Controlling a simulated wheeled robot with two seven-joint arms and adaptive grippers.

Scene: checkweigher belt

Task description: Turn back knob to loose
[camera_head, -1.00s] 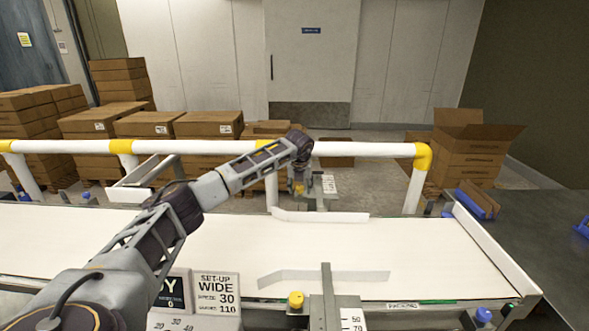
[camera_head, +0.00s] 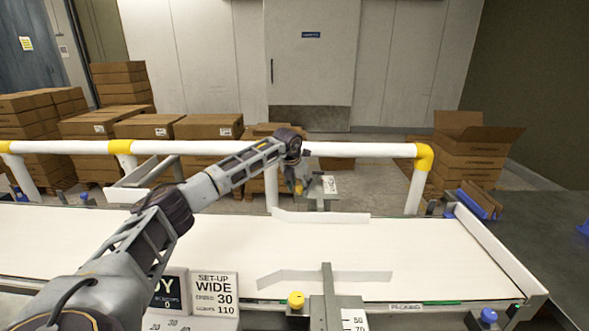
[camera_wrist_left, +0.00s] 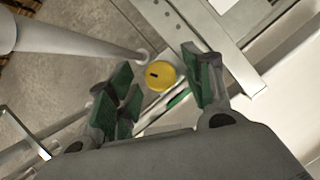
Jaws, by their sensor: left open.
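The back knob (camera_wrist_left: 161,75) is yellow with a dark mark on top. In the left wrist view it lies between the fingertips of my left gripper (camera_wrist_left: 158,84), which is open with its green pads apart on either side. I cannot tell how deep the fingers reach around it. In the head view, the back knob (camera_head: 299,187) shows small just below the end of my left arm, behind the belt. The gripper itself is mostly hidden there by my wrist. A front yellow knob (camera_head: 296,300) stands at the near belt edge. My right gripper is not in view.
The white belt (camera_head: 180,235) runs across, with a back guide rail (camera_head: 320,217) and a front guide rail (camera_head: 325,276). A white and yellow pipe barrier (camera_head: 350,150) stands close behind my left wrist. Set-up sign (camera_head: 214,293) is at the front. Cartons (camera_head: 207,127) are stacked behind.

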